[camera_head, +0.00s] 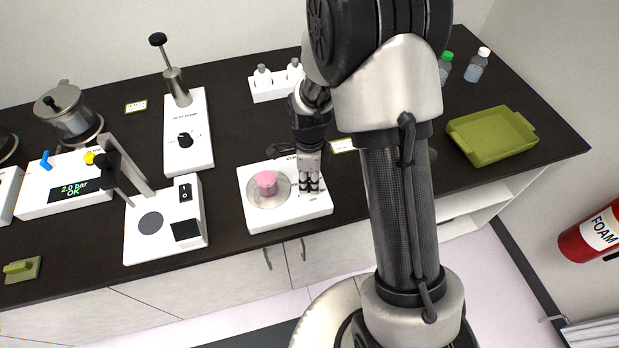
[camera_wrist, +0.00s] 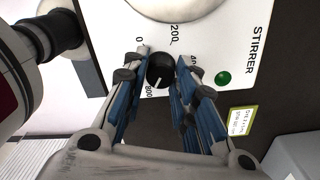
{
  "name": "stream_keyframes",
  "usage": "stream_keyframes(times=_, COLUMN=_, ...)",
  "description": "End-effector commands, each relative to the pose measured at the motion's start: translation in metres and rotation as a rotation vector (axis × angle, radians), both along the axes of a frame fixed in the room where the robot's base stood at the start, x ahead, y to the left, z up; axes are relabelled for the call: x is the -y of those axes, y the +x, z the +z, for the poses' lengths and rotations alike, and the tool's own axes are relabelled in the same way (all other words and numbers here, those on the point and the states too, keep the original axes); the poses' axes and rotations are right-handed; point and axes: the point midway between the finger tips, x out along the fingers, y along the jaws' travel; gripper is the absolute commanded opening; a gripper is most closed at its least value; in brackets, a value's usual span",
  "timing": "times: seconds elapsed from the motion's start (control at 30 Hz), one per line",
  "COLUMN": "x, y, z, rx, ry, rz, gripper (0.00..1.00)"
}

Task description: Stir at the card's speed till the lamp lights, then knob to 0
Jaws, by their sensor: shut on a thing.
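The white stirrer (camera_head: 262,219) stands on the dark bench, with a pink-topped vessel (camera_head: 266,183) on its round plate. My gripper (camera_head: 309,183) points down at the stirrer's right side. In the wrist view, my gripper (camera_wrist: 161,66) has its blue-padded fingers shut on the black knob (camera_wrist: 160,74). The knob's white mark points toward the 800 label; 0 and 200 also show on the dial, and another label is partly hidden by a finger. The green lamp (camera_wrist: 223,78) looks dull green, without a clear glow. The yellow-edged card (camera_wrist: 242,121) lies beside the stirrer; its writing is too small to read surely.
The heat-pump-like white device (camera_head: 188,150) and a white press (camera_head: 165,225) stand to the left. A white bottle rack (camera_head: 275,86) is behind. A green tray (camera_head: 492,136) and bottles (camera_head: 477,66) are at the right. Bare bench lies between stirrer and tray.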

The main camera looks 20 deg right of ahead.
Motion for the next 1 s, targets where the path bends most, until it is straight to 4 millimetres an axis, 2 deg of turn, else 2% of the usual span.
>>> stream_keyframes(times=0.27, x=-0.0001, y=0.0007, z=0.0004, rx=0.002, ry=0.000, rz=-0.001, gripper=0.02)
stream_keyframes(times=0.3, x=-0.0001, y=0.0007, z=0.0004, rx=0.002, ry=0.000, rz=-0.001, gripper=0.27)
stream_keyframes(times=0.6, x=0.0000, y=0.0002, z=0.0002, rx=0.001, ry=0.000, rz=0.000, gripper=0.46)
stream_keyframes(times=0.87, x=0.0000, y=0.0001, z=0.0003, rx=0.000, ry=0.000, rz=0.000, gripper=0.46)
stream_keyframes(times=1.0, x=0.0000, y=0.0008, z=0.0087, rx=0.002, ry=0.000, rz=0.000, gripper=0.46)
